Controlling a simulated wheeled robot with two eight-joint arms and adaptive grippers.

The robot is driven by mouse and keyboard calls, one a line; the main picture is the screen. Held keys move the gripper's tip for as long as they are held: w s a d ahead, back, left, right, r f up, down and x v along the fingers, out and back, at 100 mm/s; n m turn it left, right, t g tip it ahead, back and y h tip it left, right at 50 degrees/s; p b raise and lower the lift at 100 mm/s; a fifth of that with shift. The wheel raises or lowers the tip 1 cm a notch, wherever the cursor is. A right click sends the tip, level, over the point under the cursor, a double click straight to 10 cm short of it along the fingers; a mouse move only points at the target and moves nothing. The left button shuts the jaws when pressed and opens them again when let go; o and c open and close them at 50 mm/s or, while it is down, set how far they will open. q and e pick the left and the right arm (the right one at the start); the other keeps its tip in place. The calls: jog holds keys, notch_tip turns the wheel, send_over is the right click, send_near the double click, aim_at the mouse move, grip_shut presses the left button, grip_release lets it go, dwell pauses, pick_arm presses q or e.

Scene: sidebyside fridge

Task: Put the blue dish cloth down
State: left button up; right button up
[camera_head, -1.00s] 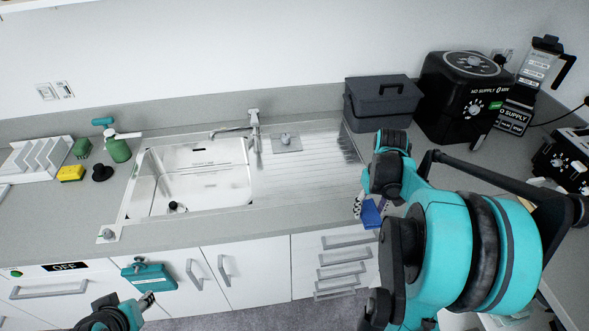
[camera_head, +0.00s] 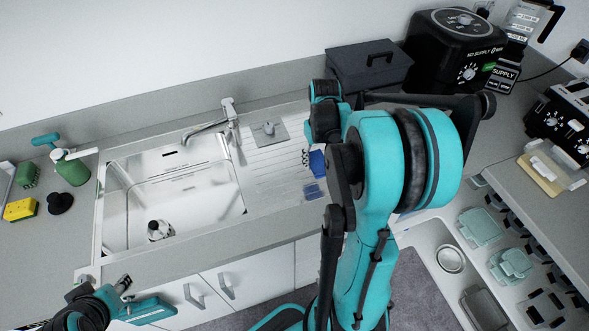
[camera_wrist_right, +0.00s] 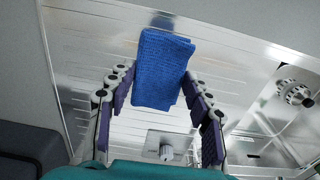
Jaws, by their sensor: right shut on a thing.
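The blue dish cloth (camera_wrist_right: 162,68) is folded into a small pad. In the right wrist view it sits between the fingertips of my right gripper (camera_wrist_right: 160,78), which is shut on it. Behind it is the ribbed metal drainboard (camera_wrist_right: 90,62). In the head view the cloth (camera_head: 317,162) shows beside my right gripper (camera_head: 308,158), over the drainboard's right part (camera_head: 265,170). My right arm hides part of that area. I cannot tell whether the cloth touches the metal. My left gripper (camera_head: 122,285) is at the lower left, in front of the cabinets; its jaw state is unclear.
The sink basin (camera_head: 185,205) lies left of the drainboard, with a tap (camera_head: 205,128) behind. A dark grey lidded box (camera_head: 368,68) and a black appliance (camera_head: 455,45) stand at the back right. A yellow sponge (camera_head: 20,209) and green bottle (camera_head: 70,170) are at the left.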

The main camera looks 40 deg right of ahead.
jog(key=b, duration=0.1)
send_over(296, 176)
notch_tip(296, 176, down, 4)
jog(key=shift+d+f, duration=0.1)
jog(key=shift+d, duration=0.05)
jog(key=shift+w+f+b, duration=0.1)
jog(key=shift+f+b, duration=0.75)
jog(key=shift+f, duration=1.15)
jog(key=shift+f, duration=0.1)
jog(key=o, duration=1)
